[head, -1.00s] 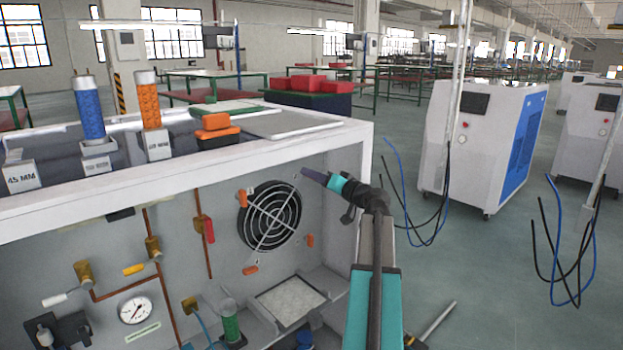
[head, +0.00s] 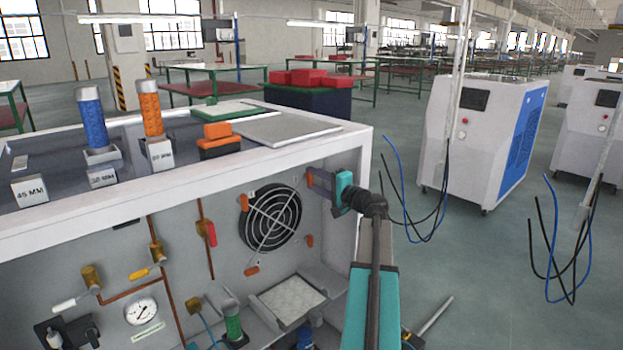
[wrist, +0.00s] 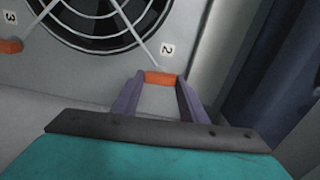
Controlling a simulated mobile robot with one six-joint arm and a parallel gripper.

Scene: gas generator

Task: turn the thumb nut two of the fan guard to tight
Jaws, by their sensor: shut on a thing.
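The fan guard (head: 271,218) is a round black grille with light crossed struts on the cabinet's inner back panel. Thumb nut two (wrist: 160,78) is a small orange bar beside the label "2" (wrist: 167,48), at the end of one strut. My gripper (wrist: 159,88) has its purple fingers at both ends of this nut, shut on it. In the wrist view the nut lies roughly level across the fingers. In the head view my gripper (head: 318,181) is at the guard's upper right, with some orange showing between its fingers.
Other orange nuts sit around the guard at upper left (head: 243,201), lower left (head: 251,271) and lower right (head: 310,241). The cabinet's side wall (head: 345,215) stands close to my gripper's right. The cabinet's top rim (head: 330,146) is above it. A tray (head: 288,300) lies below.

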